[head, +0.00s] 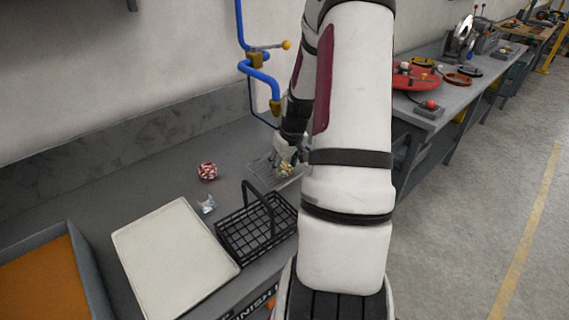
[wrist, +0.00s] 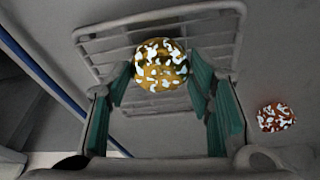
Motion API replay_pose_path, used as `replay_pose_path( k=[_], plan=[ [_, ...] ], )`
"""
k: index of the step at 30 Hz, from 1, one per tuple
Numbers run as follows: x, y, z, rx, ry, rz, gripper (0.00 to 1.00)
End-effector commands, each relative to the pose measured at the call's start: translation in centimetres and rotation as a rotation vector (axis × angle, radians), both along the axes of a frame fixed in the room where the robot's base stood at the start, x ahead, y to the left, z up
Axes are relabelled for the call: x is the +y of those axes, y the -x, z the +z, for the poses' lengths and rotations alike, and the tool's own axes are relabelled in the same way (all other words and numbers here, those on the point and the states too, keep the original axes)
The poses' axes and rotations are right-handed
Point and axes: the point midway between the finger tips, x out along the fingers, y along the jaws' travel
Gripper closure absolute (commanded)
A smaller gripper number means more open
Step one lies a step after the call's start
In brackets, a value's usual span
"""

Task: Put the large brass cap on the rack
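The large brass cap (wrist: 161,65) is a round, gold piece with white glare patches. In the wrist view it sits between the tips of my gripper (wrist: 160,72), whose teal pads meet its left and right sides with no clear gap. The wire rack (wrist: 215,35) lies behind the cap in that view. In the head view the cap (head: 286,169) is below my gripper (head: 288,160), over the right part of the rack (head: 261,169). I cannot tell whether the cap touches the wires. My arm hides part of this area.
A red-and-white piece (head: 207,171) lies left of the rack and also shows in the wrist view (wrist: 277,117). A clear shiny piece (head: 207,205), a black wire basket (head: 256,232), a cream tray (head: 130,240) and an orange-floored bin (head: 85,262) share the bench. Blue pipes (head: 262,75) stand behind.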

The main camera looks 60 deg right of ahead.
Motion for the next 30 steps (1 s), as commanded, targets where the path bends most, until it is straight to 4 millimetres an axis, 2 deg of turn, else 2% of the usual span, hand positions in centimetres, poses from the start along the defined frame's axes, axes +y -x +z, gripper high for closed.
replay_pose_path(
  k=[10, 14, 17, 24, 30],
  plan=[
    [0.0, 0.0, 0.0, 0.000, 0.000, 0.000, 0.35],
    [0.0, 0.1, 0.7, -0.001, 0.001, 0.000, 0.35],
    [0.1, 0.4, 2.0, -0.001, 0.002, -0.001, 0.35],
    [0.6, 1.7, 6.8, -0.002, 0.004, -0.002, 0.35],
    [1.0, 2.5, 10.1, -0.001, 0.003, -0.001, 0.35]
  ],
)
